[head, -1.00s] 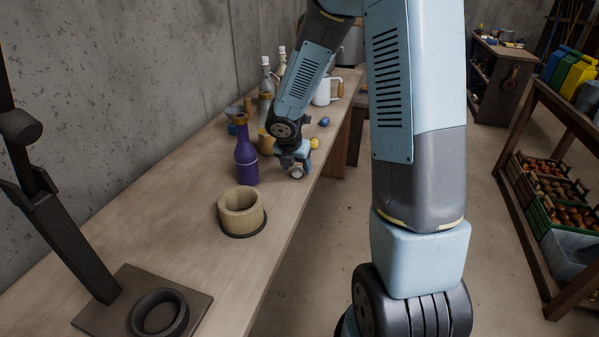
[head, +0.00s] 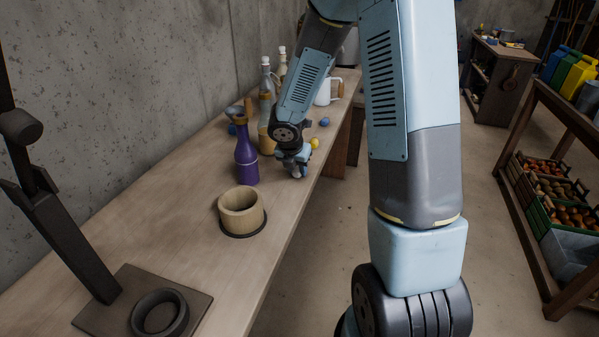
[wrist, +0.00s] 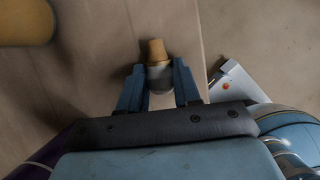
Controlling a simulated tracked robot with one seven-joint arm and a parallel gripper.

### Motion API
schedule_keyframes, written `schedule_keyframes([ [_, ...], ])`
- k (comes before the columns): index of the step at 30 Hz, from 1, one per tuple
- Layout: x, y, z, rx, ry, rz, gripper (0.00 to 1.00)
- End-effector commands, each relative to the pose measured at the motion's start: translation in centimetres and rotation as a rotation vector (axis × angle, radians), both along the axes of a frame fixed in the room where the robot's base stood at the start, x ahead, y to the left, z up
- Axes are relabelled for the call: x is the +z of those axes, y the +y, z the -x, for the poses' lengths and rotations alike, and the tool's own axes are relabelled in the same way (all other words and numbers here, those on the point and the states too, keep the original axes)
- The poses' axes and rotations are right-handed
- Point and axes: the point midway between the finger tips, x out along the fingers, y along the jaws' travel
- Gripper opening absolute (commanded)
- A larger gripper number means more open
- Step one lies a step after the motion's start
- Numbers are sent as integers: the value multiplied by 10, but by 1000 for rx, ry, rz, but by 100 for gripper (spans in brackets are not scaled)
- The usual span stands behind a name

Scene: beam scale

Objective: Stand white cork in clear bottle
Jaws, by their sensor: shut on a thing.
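My gripper (head: 296,171) is low over the right edge of the workbench, right of the purple bottle. In the wrist view its two blue fingers (wrist: 159,72) are shut on a small stopper with a tan tapered part and a pale, whitish part, which I take for the white cork (wrist: 160,71). The tan part sticks out past the fingertips. A pale glass bottle with a white top (head: 266,78) stands at the back by the wall, perhaps the clear bottle. A second white-topped bottle (head: 282,66) stands behind it.
A purple bottle (head: 246,160) stands left of my gripper. A wooden cup (head: 240,211) and a dark stand with a ring (head: 160,313) are nearer. A yellow ball (head: 314,143), blue ball (head: 324,122) and white mug (head: 323,92) lie farther back. The near bench (head: 150,222) is mostly clear.

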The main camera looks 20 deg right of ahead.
Motion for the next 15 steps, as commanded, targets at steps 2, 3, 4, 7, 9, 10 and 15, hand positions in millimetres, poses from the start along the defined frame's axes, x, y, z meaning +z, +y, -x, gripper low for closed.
schedule_keyframes([
  [2, 0, 0, 0, 0, 0, 0, 5],
  [3, 0, 0, 0, 0, 0, 0, 3],
  [4, 0, 0, 0, 0, 0, 0, 3],
  [7, 0, 0, 0, 0, 0, 0, 3],
  [9, 0, 0, 0, 0, 0, 0, 3],
  [10, 1, 0, 0, -1, 0, 0, 3],
  [15, 12, 0, -1, -1, -3, 0, 3],
])
